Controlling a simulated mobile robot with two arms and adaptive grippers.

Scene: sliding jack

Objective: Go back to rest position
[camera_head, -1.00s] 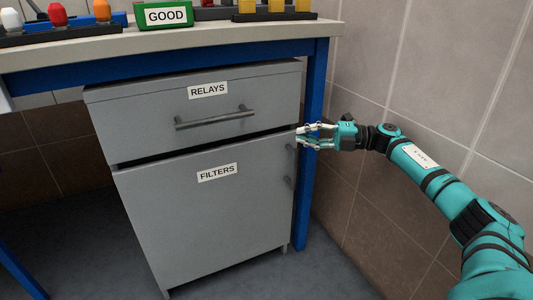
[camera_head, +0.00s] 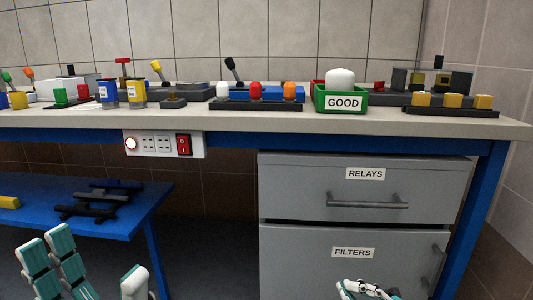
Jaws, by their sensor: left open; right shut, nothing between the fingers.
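My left gripper (camera_head: 96,270) shows at the bottom left, its white and teal fingers pointing up and spread apart with nothing between them. It appears in front of the lower blue table. My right gripper (camera_head: 362,289) shows only in part at the bottom edge, in front of the lower part of the FILTERS door. It is shut and empty. The grey cabinet (camera_head: 290,190) has a RELAYS drawer (camera_head: 400,180) and a FILTERS door (camera_head: 305,270), both looking closed. Both arms are mostly out of view.
The workbench (camera_head: 225,120) carries a green GOOD bin (camera_head: 343,104) with a white object in it, joysticks, coloured buttons and small containers. A power strip (camera_head: 163,144) hangs on its front. A lower blue table (camera_head: 125,227) stands at left, holding dark brackets.

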